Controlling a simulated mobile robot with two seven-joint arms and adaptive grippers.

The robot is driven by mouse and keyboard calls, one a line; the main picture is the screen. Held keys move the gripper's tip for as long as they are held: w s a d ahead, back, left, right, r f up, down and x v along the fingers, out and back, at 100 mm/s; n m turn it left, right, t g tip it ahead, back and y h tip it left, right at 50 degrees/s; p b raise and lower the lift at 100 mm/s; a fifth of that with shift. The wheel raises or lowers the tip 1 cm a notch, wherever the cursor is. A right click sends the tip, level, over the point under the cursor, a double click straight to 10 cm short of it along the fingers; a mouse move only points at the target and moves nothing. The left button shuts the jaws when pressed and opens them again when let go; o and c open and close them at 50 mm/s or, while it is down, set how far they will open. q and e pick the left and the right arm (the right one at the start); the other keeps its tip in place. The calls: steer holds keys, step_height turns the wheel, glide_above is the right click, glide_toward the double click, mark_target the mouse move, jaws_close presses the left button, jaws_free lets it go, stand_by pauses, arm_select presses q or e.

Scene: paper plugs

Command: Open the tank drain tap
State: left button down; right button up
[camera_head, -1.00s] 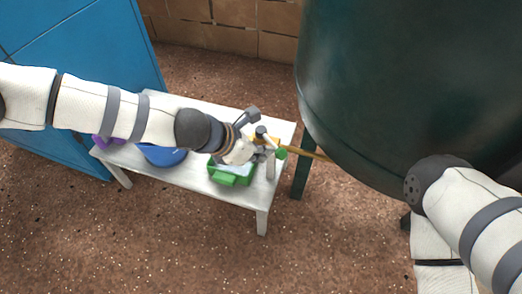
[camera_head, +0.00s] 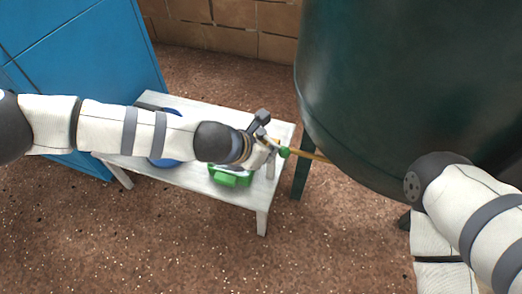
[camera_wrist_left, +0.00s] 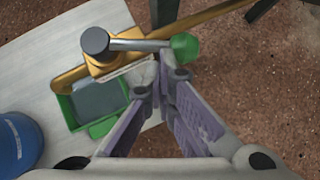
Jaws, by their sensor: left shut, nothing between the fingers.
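The tap is a brass valve body (camera_wrist_left: 103,63) with a round grey knob and a grey lever (camera_wrist_left: 140,45) ending in a green tip (camera_wrist_left: 185,47). In the head view the green tip (camera_head: 284,152) shows just right of my left gripper (camera_head: 270,146). In the left wrist view my left gripper (camera_wrist_left: 160,77) is shut and empty, its fingertips just below the lever, close to the green tip. I cannot tell whether they touch the lever. The brass pipe (camera_head: 310,155) runs to the dark green tank (camera_head: 390,90). My right gripper is out of view.
A green container (camera_head: 230,179) stands on the white bench (camera_head: 205,181) under the tap. A blue round vessel (camera_wrist_left: 18,146) stands left of it. A blue cabinet (camera_head: 85,45) is behind at left. Open floor lies in front of the bench.

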mark_target(281, 148)
arm_select(q)
steer(key=shift+w+d+n+t+y+p, duration=0.25)
steer(key=shift+d+n+y, duration=0.3)
steer(key=shift+n, duration=0.3)
steer(key=shift+w+d+n+t+y+p, duration=0.25)
steer(key=shift+d+n+y, duration=0.25)
steer(key=shift+n, duration=0.4)
steer(key=shift+w+d+n+t+y+p, duration=0.25)
steer(key=shift+d+n+y, duration=0.3)
steer(key=shift+n, duration=0.3)
